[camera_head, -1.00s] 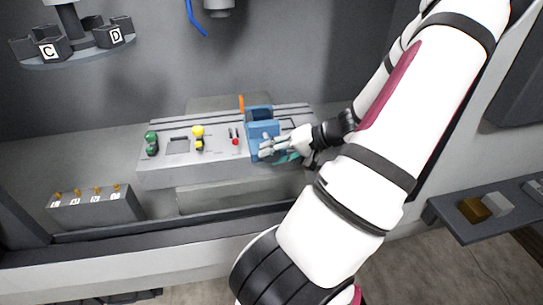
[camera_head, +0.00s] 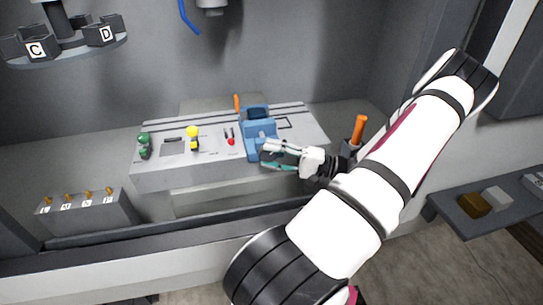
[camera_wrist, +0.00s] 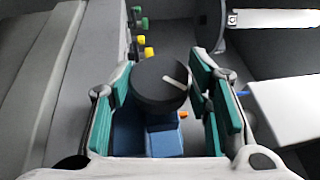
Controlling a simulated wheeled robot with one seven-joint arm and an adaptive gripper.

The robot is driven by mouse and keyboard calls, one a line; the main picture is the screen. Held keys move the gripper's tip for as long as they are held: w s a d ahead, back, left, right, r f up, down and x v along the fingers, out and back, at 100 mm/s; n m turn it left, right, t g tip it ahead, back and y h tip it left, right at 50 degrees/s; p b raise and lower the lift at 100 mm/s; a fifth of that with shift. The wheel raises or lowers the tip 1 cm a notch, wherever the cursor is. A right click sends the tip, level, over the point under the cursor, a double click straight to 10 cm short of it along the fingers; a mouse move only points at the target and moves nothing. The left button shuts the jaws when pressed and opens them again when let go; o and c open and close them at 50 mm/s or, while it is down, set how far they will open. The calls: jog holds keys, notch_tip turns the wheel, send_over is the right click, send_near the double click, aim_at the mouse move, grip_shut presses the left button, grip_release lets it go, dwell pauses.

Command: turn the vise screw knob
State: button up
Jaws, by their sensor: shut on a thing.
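The blue vise (camera_head: 257,119) stands on the grey panel bench, right of the middle in the head view. In the wrist view its blue body (camera_wrist: 160,139) shows below the dark round screw knob (camera_wrist: 160,84), which has a white line pointing to the lower right. My gripper (camera_head: 268,156) is at the front of the vise. In the wrist view its teal-padded fingers (camera_wrist: 160,90) stand on both sides of the knob and are shut on it. In the head view the knob is hidden behind the fingers.
The bench (camera_head: 180,178) also carries green knobs (camera_head: 144,146), a yellow knob (camera_head: 193,132) and a red one (camera_head: 231,142). An orange-handled item (camera_head: 358,130) stands right of the bench. A box with several brass pegs (camera_head: 85,214) is at the lower left.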

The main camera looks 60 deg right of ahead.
jog(key=shift+f+t, duration=0.1)
jog(key=shift+t, duration=0.3)
jog(key=o, duration=1.2)
